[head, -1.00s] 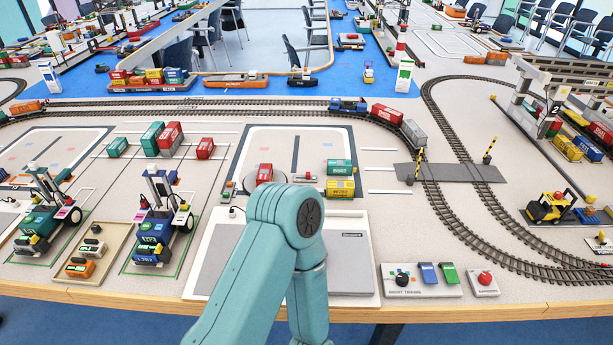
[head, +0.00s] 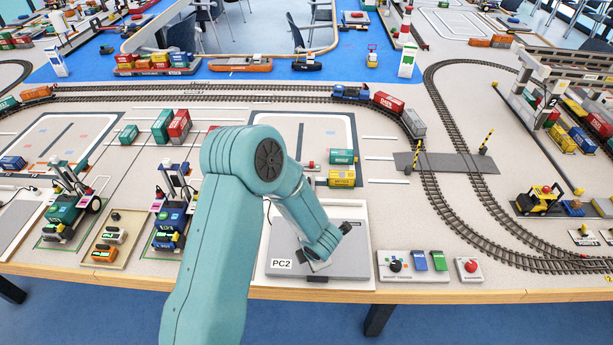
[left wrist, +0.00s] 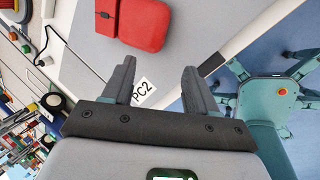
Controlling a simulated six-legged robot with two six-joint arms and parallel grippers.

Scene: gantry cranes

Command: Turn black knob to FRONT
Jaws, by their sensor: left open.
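The black knob (head: 394,266) sits on a white control panel (head: 408,280) at the table's front edge. It is too small for its pointing direction to be read. The knob is not visible in that view. My right gripper is in neither view.
Blue (head: 421,261) and green (head: 438,260) switches stand just right of the knob. A separate box with a red button (head: 470,265) is further right. Railway track (head: 445,215) curves behind. The left wrist view shows a red object (left wrist: 143,24) beyond the fingers.

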